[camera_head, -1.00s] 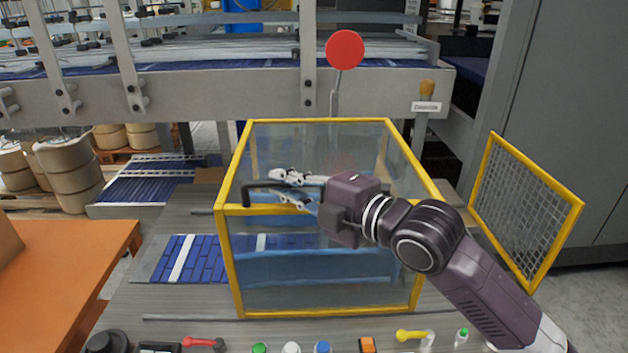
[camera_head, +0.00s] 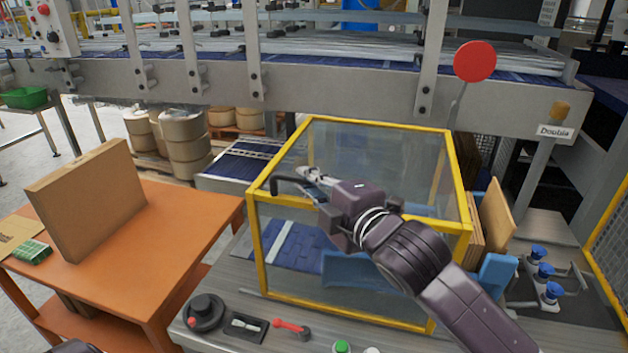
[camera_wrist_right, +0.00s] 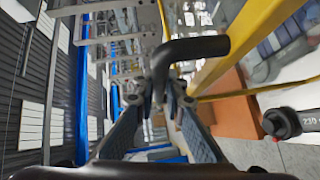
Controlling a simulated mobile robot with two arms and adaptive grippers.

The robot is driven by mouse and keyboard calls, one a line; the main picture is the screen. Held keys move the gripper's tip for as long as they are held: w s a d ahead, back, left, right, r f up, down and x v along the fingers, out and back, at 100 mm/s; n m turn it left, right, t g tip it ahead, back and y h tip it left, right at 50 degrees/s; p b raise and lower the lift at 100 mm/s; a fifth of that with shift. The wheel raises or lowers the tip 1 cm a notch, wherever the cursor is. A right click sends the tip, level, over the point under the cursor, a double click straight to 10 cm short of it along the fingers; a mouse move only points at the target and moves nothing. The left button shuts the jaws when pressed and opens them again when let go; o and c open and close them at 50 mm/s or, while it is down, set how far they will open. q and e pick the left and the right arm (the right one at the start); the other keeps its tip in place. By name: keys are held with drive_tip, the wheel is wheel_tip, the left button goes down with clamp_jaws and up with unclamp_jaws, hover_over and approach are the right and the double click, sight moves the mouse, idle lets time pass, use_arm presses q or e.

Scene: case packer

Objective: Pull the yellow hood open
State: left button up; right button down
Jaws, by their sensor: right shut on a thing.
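The yellow hood (camera_head: 348,305) is a clear-panelled box with a yellow frame, standing on the grey machine table; it looks closed. A black bent handle (camera_head: 280,184) sits at its front top edge, toward the left corner. The handle (camera_wrist_right: 195,48) also shows in the right wrist view, with a yellow frame bar beside it. My right gripper (camera_head: 314,182) is shut on the handle, with its fingers (camera_wrist_right: 167,90) on either side of the handle's stem. My right arm reaches across the hood's top and front and hides part of them. My left gripper is not visible.
An orange table (camera_head: 150,250) with a cardboard piece (camera_head: 88,200) stands at the left. A red disc (camera_head: 475,61) on a stalk rises behind the hood. Blue suction cups (camera_head: 545,271) are at the right.

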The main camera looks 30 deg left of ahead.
drive_tip(key=c, duration=2)
unclamp_jaws()
drive_tip(key=shift+o, duration=0.2)
drive_tip(key=shift+d, duration=0.1)
drive_tip(key=v, duration=1.2)
drive_tip(key=shift+f, duration=0.1)
